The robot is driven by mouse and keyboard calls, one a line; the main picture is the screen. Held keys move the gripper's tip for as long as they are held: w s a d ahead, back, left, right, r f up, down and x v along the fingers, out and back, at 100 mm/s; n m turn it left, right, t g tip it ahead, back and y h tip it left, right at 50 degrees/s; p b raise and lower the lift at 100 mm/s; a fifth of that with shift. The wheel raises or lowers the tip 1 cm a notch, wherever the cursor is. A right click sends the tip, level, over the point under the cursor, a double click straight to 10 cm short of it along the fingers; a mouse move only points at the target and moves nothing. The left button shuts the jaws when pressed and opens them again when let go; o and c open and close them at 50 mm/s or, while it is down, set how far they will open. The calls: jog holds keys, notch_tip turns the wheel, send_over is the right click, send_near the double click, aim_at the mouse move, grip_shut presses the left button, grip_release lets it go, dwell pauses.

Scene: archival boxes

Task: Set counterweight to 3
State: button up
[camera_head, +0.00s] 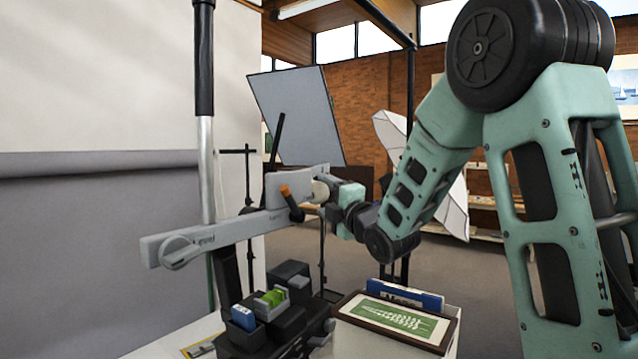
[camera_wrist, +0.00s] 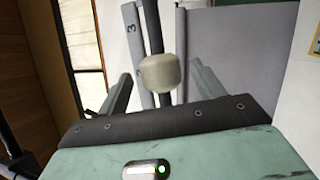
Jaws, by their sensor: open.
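In the wrist view, the cream knob (camera_wrist: 161,73) is between the two fingers of my gripper (camera_wrist: 162,88), with space on both sides. My gripper is open. A grey strip (camera_wrist: 133,40) behind it carries a sideways 3. Which part is the counterweight, and its setting, I cannot tell.
A black lever with an orange tip (camera_head: 291,203) stands just left of the cream knob. A grey panel (camera_head: 297,115) stands behind.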

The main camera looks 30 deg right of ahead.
aim_at(326, 197)
jog(key=shift+p+x, duration=0.55)
jog(key=shift+x, duration=1)
jog(key=c, duration=1.4)
jog(key=shift+w+d+f+b, duration=0.15)
jog(key=shift+d+b, duration=0.25)
jog(key=shift+b, duration=0.1)
jog(key=d+b, duration=0.1)
jog(key=w+d+b, duration=0.1)
jog(key=d, duration=0.1)
jog(key=w+d+b, duration=0.1)
jog(key=d, duration=0.1)
jog(key=shift+d+r+b, duration=0.2)
jog(key=shift+r+b, duration=0.1)
jog(key=shift+b, duration=0.05)
jog(key=shift+w+d+r, duration=0.1)
jog(key=shift+d+r, duration=0.15)
jog(key=shift+d, duration=0.1)
jog(key=o, duration=1.4)
